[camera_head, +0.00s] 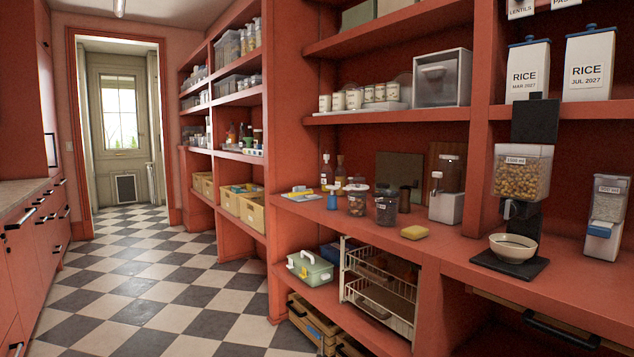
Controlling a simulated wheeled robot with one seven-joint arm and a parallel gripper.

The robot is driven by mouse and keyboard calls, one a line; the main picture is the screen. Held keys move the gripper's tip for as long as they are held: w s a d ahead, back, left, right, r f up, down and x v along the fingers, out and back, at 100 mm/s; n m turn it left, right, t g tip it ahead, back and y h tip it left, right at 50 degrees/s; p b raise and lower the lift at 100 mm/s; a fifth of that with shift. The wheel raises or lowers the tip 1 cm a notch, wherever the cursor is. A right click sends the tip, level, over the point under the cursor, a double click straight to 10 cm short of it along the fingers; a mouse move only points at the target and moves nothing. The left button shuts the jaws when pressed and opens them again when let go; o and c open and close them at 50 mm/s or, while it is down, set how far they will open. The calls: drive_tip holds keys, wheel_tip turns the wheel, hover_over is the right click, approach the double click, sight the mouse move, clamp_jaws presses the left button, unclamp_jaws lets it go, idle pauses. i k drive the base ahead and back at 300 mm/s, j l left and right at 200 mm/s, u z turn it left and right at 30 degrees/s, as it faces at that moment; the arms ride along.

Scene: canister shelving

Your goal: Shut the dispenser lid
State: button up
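A cereal dispenser (521,172) stands on the counter at the right, its clear hopper filled with tan pieces and marked 1500 ml. A black square panel (535,120) stands upright above the back of the hopper; it looks like its lid, raised open. Below the hopper are a dark spout and a black base (509,265) with a cream bowl (513,247) on it. A smaller white and blue dispenser (607,215) stands at the far right, and a white one with a dark hopper (447,188) stands to the left. My gripper is not in view.
Two white RICE canisters (528,72) stand on the shelf above, close behind the black panel. A yellow sponge (414,232), jars (386,206) and bottles (340,172) are on the counter further left. A wire rack (380,292) sits below. The checkered floor (150,285) is clear.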

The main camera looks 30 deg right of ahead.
sight(535, 120)
drive_tip(key=i+j+z, duration=0.1)
drive_tip(key=i+z, duration=0.25)
drive_tip(key=i, duration=0.15)
drive_tip(key=i+j+z, duration=0.3)
drive_tip(key=i, duration=0.2)
drive_tip(key=l, duration=0.1)
